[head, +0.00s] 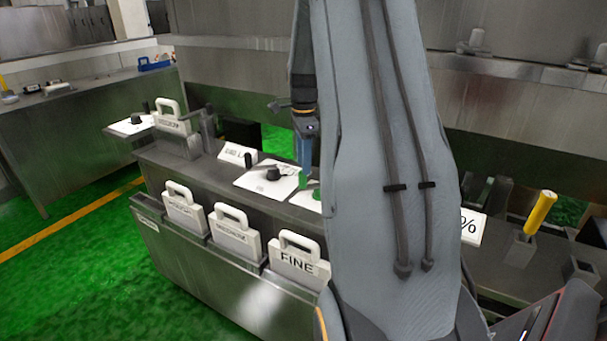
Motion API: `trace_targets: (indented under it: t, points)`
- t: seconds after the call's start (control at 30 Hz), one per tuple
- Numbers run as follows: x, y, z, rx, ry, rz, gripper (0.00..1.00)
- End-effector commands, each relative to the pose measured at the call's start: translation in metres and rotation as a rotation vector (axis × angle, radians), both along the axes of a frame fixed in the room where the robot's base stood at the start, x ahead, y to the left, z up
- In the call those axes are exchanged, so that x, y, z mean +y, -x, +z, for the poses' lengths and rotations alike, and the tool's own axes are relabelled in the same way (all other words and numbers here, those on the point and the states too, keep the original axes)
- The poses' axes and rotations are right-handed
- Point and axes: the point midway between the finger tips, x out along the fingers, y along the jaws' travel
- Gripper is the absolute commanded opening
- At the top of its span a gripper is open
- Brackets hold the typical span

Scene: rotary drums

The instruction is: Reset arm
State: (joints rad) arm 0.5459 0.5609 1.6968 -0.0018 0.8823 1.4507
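My arm in its grey sleeve fills the middle of the head view, from the top edge down to the bottom. A dark wrist part of my gripper (304,122) shows at the left edge of the sleeve, above the bench (190,165). A blue upright piece (304,155) shows just below it; I cannot tell whether it touches the gripper. The fingers cannot be made out, being small and partly hidden by the arm.
White handled plates, one marked FINE (298,265), hang along the bench front. A white panel with a black knob (268,180) lies on top. A yellow handle (540,212) stands in a holder at right. Green floor (80,260) is clear at left.

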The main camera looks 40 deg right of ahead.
Motion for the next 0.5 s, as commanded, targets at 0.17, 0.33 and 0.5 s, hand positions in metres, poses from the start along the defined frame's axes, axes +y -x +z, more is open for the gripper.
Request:
trace_targets:
  t: [0.17,0.33,0.5]
  points:
    - [-0.002,0.002,0.016,0.000,0.000,-0.003,0.40]
    - [-0.002,0.002,0.019,0.001,0.000,-0.003,0.40]
    - [-0.002,0.002,0.019,0.001,0.000,-0.003,0.40]
